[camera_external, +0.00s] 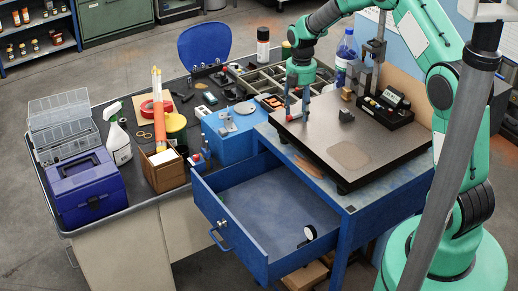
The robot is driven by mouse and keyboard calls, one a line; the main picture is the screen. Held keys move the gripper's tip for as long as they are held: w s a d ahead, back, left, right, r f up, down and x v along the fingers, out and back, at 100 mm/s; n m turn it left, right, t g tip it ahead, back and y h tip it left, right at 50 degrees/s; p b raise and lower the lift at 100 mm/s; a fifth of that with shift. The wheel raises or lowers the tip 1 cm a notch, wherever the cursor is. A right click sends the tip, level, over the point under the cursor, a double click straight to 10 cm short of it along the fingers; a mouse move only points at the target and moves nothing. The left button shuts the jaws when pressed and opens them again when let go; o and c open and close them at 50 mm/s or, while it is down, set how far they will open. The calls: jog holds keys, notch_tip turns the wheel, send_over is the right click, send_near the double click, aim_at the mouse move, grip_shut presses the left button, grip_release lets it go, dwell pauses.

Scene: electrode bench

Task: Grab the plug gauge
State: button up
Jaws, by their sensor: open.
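I cannot pick out the plug gauge for certain at this size. A small dark block (346,115) sits on the dark surface plate (388,148), right of my gripper. A small round white-faced item with a dark rim (310,233) lies in the open blue drawer (250,205). My gripper (297,113) points down over the plate's back left part. I cannot tell whether the fingertips touch the plate.
A blue box (228,132), a wooden holder (163,172) and a blue toolbox (85,188) crowd the left bench. The plate's front is clear; the drawer juts out below.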

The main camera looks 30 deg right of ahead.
grip_shut()
jog(key=shift+r, duration=0.2)
dwell(0.3)
jog(key=shift+r, duration=0.5)
notch_tip(320, 180, up, 2)
jog(key=shift+r, duration=0.1)
jog(key=s, duration=0.5)
jog(key=s+a+r+b, duration=0.1)
jog(key=s, duration=0.4)
jog(key=s+a, duration=0.1)
jog(key=s, duration=0.5)
jog(key=shift+r, duration=0.25)
